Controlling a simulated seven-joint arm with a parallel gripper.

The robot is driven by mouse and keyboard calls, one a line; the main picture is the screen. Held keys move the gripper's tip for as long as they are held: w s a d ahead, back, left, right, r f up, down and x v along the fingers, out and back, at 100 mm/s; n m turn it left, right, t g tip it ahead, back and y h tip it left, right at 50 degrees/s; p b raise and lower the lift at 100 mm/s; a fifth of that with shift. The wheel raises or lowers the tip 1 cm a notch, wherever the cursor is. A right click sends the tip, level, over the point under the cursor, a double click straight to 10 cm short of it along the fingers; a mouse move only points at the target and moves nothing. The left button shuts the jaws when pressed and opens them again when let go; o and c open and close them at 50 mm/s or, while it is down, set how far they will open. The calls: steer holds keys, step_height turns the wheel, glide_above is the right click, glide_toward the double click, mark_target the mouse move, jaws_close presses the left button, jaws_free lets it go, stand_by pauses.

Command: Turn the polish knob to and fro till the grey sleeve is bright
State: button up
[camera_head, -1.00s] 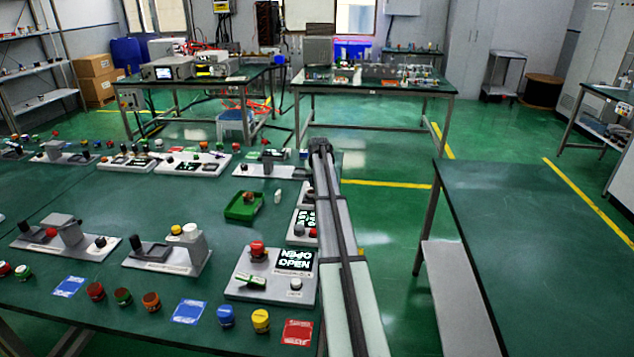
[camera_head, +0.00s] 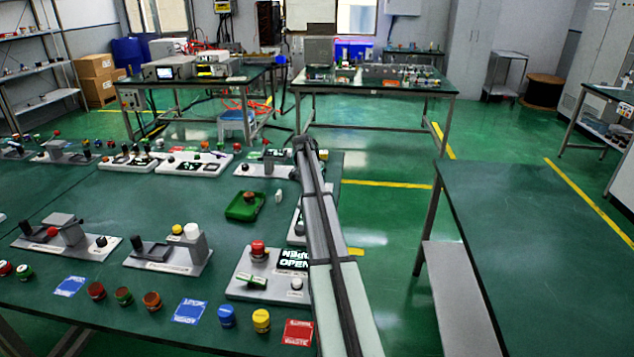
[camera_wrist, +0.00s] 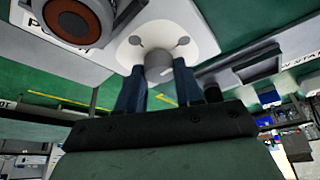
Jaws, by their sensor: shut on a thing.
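In the wrist view, my gripper (camera_wrist: 158,70) has its two blue fingers on either side of a short grey knob (camera_wrist: 158,66) and is shut on it. The knob stands out from a rounded white plate (camera_wrist: 185,20) with two small grey dots. I cannot read a label that confirms it as the polish knob. In the head view, my arm reaches over the bench to its far right end, and the fingers and the held knob cannot be made out. I cannot clearly pick out the grey sleeve or tell its brightness.
A large dark red button in a grey ring (camera_wrist: 78,20) is close by at the upper left of the wrist view. A white panel (camera_head: 252,171) lies left of my arm's end. A green tray (camera_head: 243,208) and a panel with a red button (camera_head: 258,250) are nearer.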

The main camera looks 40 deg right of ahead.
steer(key=shift+m, duration=0.3)
steer(key=o, duration=1)
steer(key=shift+o, duration=0.2)
steer(key=v, duration=1.3)
steer(key=shift+a+r, duration=0.25)
steer(key=shift+r, duration=0.1)
